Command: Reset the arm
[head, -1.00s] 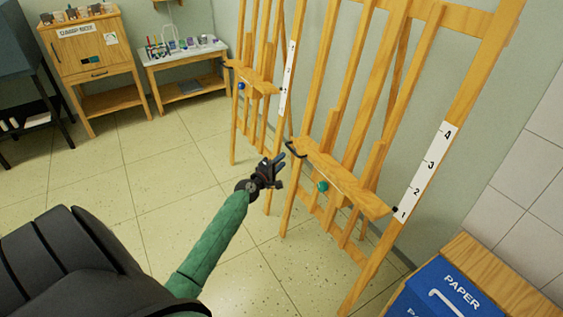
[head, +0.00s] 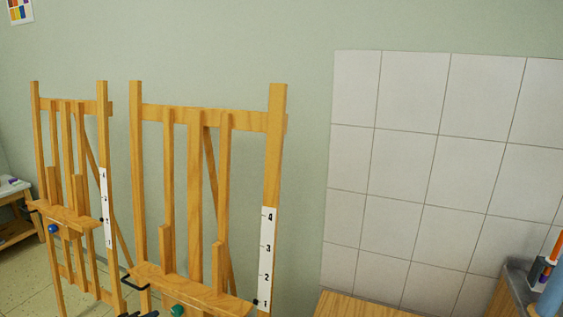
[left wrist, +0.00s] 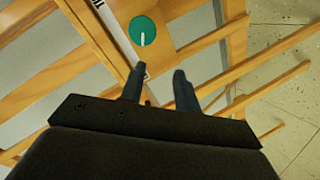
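In the left wrist view my left gripper (left wrist: 160,86) has its two dark fingers apart, with nothing seen between them. It faces the wooden easel, and a green knob (left wrist: 143,30) with a white mark shows just beyond the fingers. In the head view only dark tips of my left gripper (head: 140,314) show at the bottom edge, beside the nearer easel (head: 195,190). The rest of that arm is out of the picture. My right gripper is in neither view.
A second easel (head: 84,107) with a blue knob (head: 54,229) stands farther left. A wooden top (head: 360,306) is at lower right, below a tiled wall (head: 412,165).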

